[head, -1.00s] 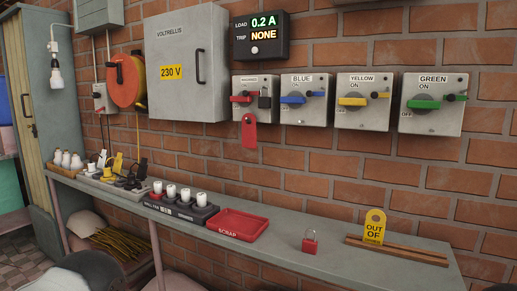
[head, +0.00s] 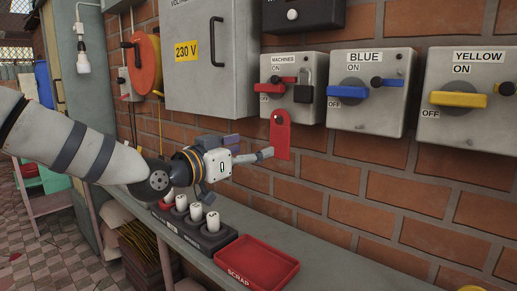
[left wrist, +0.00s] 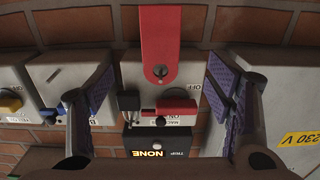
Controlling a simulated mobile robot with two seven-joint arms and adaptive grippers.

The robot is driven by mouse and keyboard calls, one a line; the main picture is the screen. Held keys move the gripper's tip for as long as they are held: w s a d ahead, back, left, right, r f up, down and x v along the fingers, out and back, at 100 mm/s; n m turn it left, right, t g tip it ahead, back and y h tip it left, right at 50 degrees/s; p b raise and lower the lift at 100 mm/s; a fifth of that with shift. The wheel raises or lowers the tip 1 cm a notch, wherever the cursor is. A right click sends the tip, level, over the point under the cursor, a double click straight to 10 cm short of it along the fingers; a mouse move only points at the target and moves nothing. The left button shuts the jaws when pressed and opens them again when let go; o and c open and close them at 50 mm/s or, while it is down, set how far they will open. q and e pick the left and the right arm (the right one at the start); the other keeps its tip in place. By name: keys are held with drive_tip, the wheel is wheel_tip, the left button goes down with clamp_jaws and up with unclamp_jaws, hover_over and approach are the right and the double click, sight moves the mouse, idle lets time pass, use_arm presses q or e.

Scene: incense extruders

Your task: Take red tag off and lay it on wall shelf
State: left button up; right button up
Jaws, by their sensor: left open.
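The red tag (head: 280,136) hangs upright at the lower edge of the MACHINES switch box (head: 280,68), in front of the brick wall. My left gripper (head: 252,155) is open just left of the tag in the head view, with its fingers pointing toward it. In the left wrist view, which looks upside down, the tag (left wrist: 160,40) fills the top middle. It lies between the lines of the two spread fingers (left wrist: 157,95), and neither finger touches it there. The grey wall shelf (head: 335,258) runs below. My right gripper is not in view.
A black padlock (head: 304,88) hangs on the MACHINES switch, close to the tag. The BLUE (head: 365,118) and YELLOW (head: 462,132) switches are to the right. On the shelf stand a red SCRAP tray (head: 258,266) and a dark holder (head: 205,237) with white pieces.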

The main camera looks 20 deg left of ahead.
sight(279, 137)
use_arm(q)
drive_tip(key=b+x, duration=0.1)
drive_tip(key=x, duration=0.4)
drive_tip(key=b+x, duration=0.1)
drive_tip(key=x, duration=0.5)
drive_tip(key=shift+w+f, duration=0.2)
drive_tip(key=shift+f, duration=0.05)
drive_tip(key=shift+w+d+r, duration=0.1)
drive_tip(key=shift+w+r, duration=0.1)
drive_tip(key=shift+w, duration=0.1)
drive_tip(key=c, duration=1.3)
drive_tip(key=shift+o, duration=0.2)
drive_tip(key=shift+r, duration=0.1)
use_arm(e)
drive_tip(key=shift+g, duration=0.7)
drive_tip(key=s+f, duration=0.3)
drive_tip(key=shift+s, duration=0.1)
